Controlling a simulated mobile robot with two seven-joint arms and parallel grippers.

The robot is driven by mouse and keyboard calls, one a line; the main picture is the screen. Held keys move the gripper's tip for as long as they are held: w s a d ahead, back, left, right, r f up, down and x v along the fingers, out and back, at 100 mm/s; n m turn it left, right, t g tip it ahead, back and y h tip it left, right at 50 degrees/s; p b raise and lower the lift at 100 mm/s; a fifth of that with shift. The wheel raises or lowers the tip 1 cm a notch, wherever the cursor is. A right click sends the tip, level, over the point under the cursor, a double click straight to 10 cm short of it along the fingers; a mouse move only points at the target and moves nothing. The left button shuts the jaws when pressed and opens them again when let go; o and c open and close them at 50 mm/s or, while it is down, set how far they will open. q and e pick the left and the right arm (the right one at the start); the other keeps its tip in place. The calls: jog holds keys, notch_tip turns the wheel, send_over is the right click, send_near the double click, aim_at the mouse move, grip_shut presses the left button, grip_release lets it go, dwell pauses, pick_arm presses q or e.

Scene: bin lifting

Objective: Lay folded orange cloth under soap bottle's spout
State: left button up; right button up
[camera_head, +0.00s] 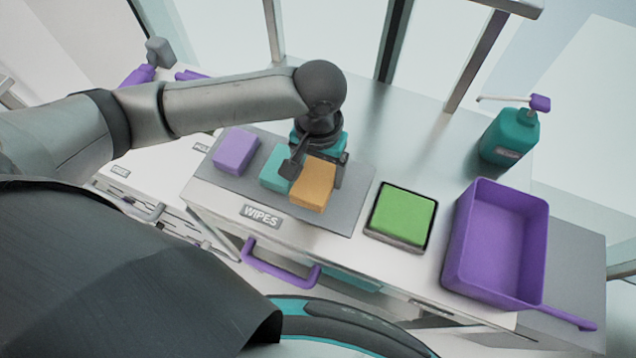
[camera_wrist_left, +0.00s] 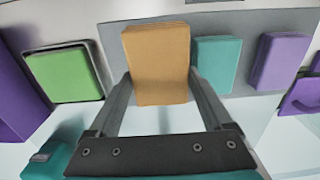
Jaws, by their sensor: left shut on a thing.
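The folded orange cloth (camera_head: 313,186) is at the right end of the row on the grey wipes mat (camera_head: 344,208). My left gripper (camera_head: 314,172) reaches down over it and is shut on it. In the left wrist view the orange cloth (camera_wrist_left: 158,62) sits between the two fingers (camera_wrist_left: 160,90). Whether it is lifted off the mat I cannot tell. My right gripper is not in view.
A teal cloth (camera_head: 276,172) and a purple cloth (camera_head: 236,152) lie left of the orange one. A green sponge-like block (camera_head: 403,213) sits in a shallow tray right of the mat. A purple bin (camera_head: 463,240) with a handle stands farther right. The counter behind the green block is clear.

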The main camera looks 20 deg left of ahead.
aim_at(319, 185)
pick_arm(q)
jog(key=shift+f+b, duration=0.5)
jog(key=shift+f, duration=2.15)
jog(key=shift+f, duration=0.15)
jog(key=o, duration=1.1)
